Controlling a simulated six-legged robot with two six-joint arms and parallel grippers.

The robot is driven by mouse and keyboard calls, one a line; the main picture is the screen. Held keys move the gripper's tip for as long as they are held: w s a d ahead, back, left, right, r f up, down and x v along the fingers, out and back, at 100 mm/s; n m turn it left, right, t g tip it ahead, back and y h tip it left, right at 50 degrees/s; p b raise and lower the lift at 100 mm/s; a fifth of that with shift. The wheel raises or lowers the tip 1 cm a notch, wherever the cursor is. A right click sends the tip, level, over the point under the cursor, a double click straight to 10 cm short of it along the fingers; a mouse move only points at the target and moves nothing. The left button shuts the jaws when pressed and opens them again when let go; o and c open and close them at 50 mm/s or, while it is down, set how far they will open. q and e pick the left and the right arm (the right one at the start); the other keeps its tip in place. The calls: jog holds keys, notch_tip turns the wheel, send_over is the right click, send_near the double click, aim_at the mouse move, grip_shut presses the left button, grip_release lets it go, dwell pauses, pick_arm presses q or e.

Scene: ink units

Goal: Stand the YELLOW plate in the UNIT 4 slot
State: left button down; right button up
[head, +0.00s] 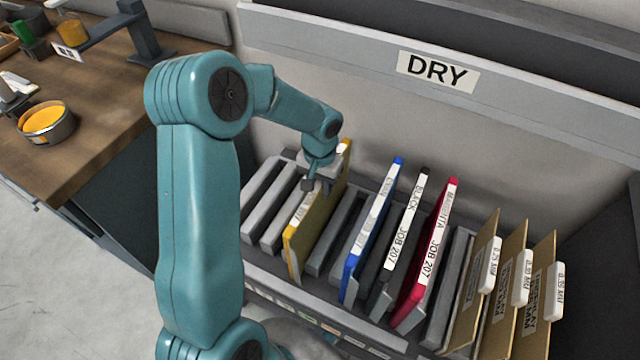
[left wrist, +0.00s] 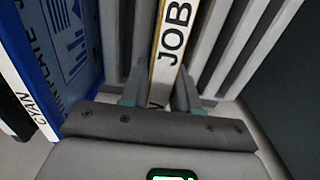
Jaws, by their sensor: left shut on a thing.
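The yellow plate (head: 291,254) stands upright among the grey dividers of the rack (head: 262,272), left of the blue plate (head: 352,268). My left gripper (head: 318,184) is over its top edge and shut on it. In the left wrist view the gripper (left wrist: 162,102) has one finger on each side of the plate's white label strip (left wrist: 172,45), which reads JOB. The plate's lower edge is hidden, so I cannot tell whether it is fully seated. The unit numbers on the rack front are too small to read. My right gripper is not in view.
Black (head: 402,250) and magenta (head: 425,262) plates stand right of the blue one. Several brown underlay sheets (head: 474,290) stand at the rack's right end. Empty slots lie left of the yellow plate. A DRY sign (head: 438,71) marks the rail behind. An ink tin (head: 46,122) sits on the wooden bench.

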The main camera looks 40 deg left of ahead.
pick_arm(q)
jog(key=shift+w+f, duration=0.2)
jog(key=shift+f, duration=0.1)
jog(key=shift+s, duration=0.15)
jog(key=c, duration=0.8)
grip_release()
jog(key=shift+o, duration=0.2)
notch_tip(320, 180, up, 16)
jog(key=p, duration=0.1)
jog(key=shift+r, duration=0.2)
